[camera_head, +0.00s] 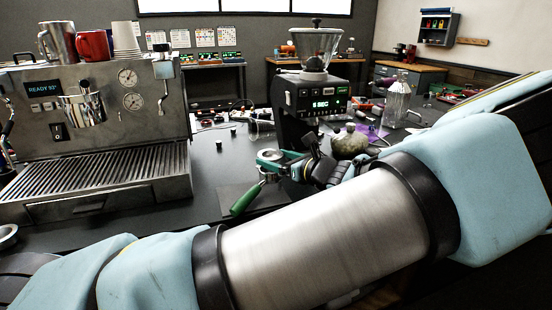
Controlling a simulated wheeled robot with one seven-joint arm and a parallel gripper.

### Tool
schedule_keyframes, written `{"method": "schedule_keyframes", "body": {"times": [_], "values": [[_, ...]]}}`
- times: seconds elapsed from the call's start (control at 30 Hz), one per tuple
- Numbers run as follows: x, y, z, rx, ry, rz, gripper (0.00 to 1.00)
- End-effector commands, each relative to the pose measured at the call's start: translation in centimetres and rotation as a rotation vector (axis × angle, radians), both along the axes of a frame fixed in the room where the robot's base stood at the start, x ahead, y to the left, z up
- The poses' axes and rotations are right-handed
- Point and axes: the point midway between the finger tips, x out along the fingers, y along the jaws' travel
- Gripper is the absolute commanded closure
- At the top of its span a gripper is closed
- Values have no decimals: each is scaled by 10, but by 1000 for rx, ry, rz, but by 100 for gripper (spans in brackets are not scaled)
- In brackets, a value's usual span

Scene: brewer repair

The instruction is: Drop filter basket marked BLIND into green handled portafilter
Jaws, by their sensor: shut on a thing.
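The green-handled portafilter (246,199) is on the dark counter left of centre, its green handle pointing to the lower left. Its head lies at and below my gripper (275,159) and is partly covered by it. My gripper comes in from the right with its fingers shut on a small round metal piece (268,155), which looks like a filter basket. The piece is over or at the portafilter's head; I cannot tell whether they touch. No BLIND marking is readable. My own arm fills the foreground and hides the near counter.
The espresso machine (92,125), with cups on top, stands at left. A grinder (312,92) with a clear hopper stands just behind my gripper. A round greenish jar (349,143) and a clear bottle (397,103) stand right. Small parts are scattered behind on the counter.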

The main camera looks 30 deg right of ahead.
Motion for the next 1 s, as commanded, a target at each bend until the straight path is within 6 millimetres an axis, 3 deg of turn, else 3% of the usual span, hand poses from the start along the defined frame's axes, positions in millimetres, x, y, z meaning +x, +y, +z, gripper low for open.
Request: {"method": "schedule_keyframes", "body": {"times": [1.0], "values": [[0, 0, -6, 0, 0, 0, 66]]}}
